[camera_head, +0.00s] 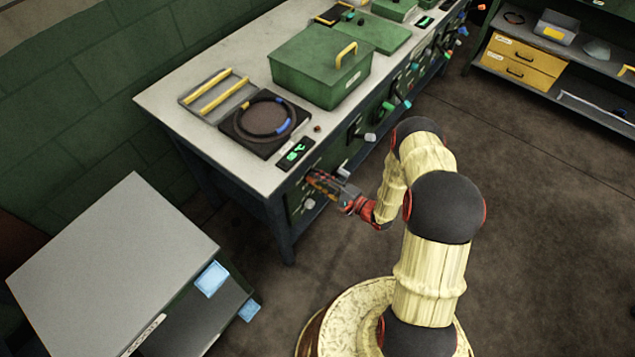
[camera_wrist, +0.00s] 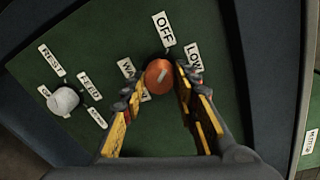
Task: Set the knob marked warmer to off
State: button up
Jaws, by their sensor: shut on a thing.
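An orange round knob (camera_wrist: 158,72) sits on the green panel (camera_wrist: 140,30) in the wrist view, with a short pale mark on its face; which label the mark points to I cannot tell for sure. The OFF label (camera_wrist: 163,28) is just above it and the LOW label (camera_wrist: 194,58) is to its right. A label starting "WA" (camera_wrist: 127,68) is at its left, partly covered by a finger. My gripper (camera_wrist: 160,82) has its yellow-padded fingers on both sides of the knob, shut on it. In the head view my gripper (camera_head: 318,182) is at the bench front and hides the knob.
On the bench (camera_head: 190,88) are a hot plate (camera_head: 243,140), a green display (camera_head: 295,152) and a green box (camera_head: 310,75). More knobs line the front. A grey cabinet (camera_head: 115,250) stands at left.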

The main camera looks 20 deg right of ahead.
jog(key=shift+n, duration=0.8)
jog(key=shift+b, duration=0.3)
jog(key=o, duration=1)
jog(key=shift+o, duration=0.8)
jog(key=v, duration=1.2)
jog(key=shift+a, duration=0.15)
